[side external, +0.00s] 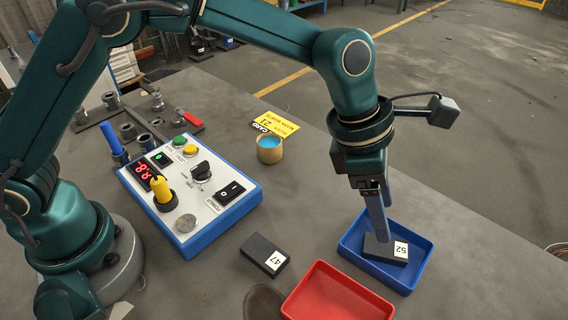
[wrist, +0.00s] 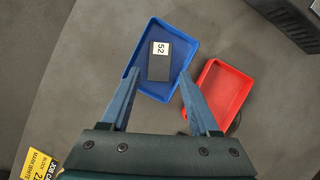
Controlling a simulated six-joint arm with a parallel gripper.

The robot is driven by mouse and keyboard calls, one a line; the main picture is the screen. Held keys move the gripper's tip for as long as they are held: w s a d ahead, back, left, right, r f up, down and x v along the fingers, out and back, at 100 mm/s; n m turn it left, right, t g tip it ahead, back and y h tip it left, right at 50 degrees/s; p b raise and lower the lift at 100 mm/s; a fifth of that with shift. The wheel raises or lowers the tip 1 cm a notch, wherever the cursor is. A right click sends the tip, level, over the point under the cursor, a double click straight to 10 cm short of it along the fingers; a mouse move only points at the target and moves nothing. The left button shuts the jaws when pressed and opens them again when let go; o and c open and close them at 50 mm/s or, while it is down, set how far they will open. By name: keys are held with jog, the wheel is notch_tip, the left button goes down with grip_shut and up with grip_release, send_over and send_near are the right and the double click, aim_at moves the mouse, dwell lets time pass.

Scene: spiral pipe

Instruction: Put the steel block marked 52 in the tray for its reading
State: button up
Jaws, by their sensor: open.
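The dark steel block marked 52 (side external: 385,251) lies in the blue tray (side external: 424,268), its white label facing up. In the wrist view the block (wrist: 158,67) lies on the blue tray's floor (wrist: 179,54). My gripper (side external: 382,238) reaches down into the blue tray. In the wrist view its open fingertips (wrist: 160,76) stand on either side of the block, with a gap on both sides. The empty red tray (side external: 335,295) sits beside the blue one. A meter panel (side external: 213,193) has a red lit display (side external: 146,174), too small to read surely.
A dark block marked 47 (side external: 263,255) lies on the table between panel and red tray. Metal fittings stand at the back left. The table right of the blue tray is clear.

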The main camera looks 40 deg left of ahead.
jog(key=s+a+r+m+t+y, duration=0.1)
jog(key=s+a+r+m, duration=0.2)
jog(key=a+r+m, duration=0.3)
jog(key=s+a+r+m+t, duration=0.15)
jog(key=a+r+m, duration=0.3)
jog(key=a, duration=0.45)
jog(key=s+a+f+m+t+y, duration=0.1)
jog(key=s+a+f+m+y, duration=0.1)
jog(key=s+a+m, duration=0.8)
jog(key=s+m+y, duration=0.1)
jog(key=m, duration=0.1)
jog(key=shift+s+f+m, duration=0.2)
jog(key=shift+f+m, duration=0.15)
jog(key=shift+f, duration=0.05)
